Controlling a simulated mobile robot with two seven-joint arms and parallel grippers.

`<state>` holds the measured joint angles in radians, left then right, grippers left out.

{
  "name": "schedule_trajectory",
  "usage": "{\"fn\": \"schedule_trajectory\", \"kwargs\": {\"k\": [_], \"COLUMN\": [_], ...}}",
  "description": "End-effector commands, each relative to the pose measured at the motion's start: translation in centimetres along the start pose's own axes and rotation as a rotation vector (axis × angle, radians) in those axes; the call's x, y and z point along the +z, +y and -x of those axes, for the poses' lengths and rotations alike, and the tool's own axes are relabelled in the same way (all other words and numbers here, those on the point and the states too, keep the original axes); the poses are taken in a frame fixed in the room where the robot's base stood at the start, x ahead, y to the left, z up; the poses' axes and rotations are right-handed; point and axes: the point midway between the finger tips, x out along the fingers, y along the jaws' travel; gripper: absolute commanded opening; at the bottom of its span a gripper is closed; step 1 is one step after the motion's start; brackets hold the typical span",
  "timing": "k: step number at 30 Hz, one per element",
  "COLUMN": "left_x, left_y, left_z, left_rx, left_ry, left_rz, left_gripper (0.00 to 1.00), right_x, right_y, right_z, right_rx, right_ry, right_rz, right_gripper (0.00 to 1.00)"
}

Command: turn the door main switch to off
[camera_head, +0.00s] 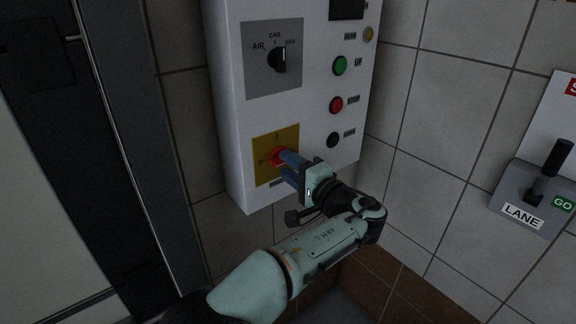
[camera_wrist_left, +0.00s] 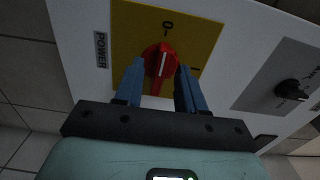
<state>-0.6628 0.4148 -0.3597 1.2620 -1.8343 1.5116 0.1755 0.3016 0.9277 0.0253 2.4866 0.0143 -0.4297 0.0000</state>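The door main switch (camera_head: 276,157) is a red rotary knob on a yellow plate (camera_head: 263,142), low on a white control box. My left gripper (camera_head: 284,162) is at the knob, with one blue finger on either side. In the wrist view the fingers (camera_wrist_left: 160,84) stand apart, seemingly without pinching the knob; contact is hard to tell. My right gripper is not in view.
Green (camera_head: 340,65), red (camera_head: 336,104) and black (camera_head: 333,140) buttons run down the box's right side. A LANE/GO lever unit (camera_head: 535,190) is on the tiled wall at right. A dark door frame stands at left.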

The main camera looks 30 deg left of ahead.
Motion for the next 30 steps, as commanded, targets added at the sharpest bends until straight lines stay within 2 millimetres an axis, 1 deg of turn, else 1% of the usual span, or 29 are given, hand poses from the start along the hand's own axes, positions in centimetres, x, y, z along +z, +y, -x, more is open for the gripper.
{"fn": "schedule_trajectory", "kwargs": {"k": [9, 12, 15, 18, 21, 30], "left_x": [-0.1, -0.1, 0.0, 0.0, 0.0, 0.0], "left_y": [-0.1, 0.0, 0.0, 0.0, 0.0, 0.0], "left_z": [6.9, 9.0, 10.6, 11.8, 12.3, 12.5], "left_rx": [0.0, 0.0, 0.0, 0.001, 0.0, 0.0], "left_ry": [0.005, 0.005, 0.003, 0.003, 0.001, 0.0], "left_rz": [0.001, 0.0, -0.001, 0.0, 0.0, 0.0], "left_gripper": [0.39, 0.39, 0.39, 0.39, 0.39, 0.39], "right_x": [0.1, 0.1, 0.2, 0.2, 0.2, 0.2], "right_y": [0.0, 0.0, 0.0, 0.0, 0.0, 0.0], "right_z": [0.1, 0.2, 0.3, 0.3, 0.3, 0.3], "right_rx": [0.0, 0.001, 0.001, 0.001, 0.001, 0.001], "right_ry": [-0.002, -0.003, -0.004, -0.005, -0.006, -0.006], "right_rz": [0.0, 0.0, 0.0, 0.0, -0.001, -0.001], "right_gripper": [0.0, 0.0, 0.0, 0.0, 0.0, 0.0]}}
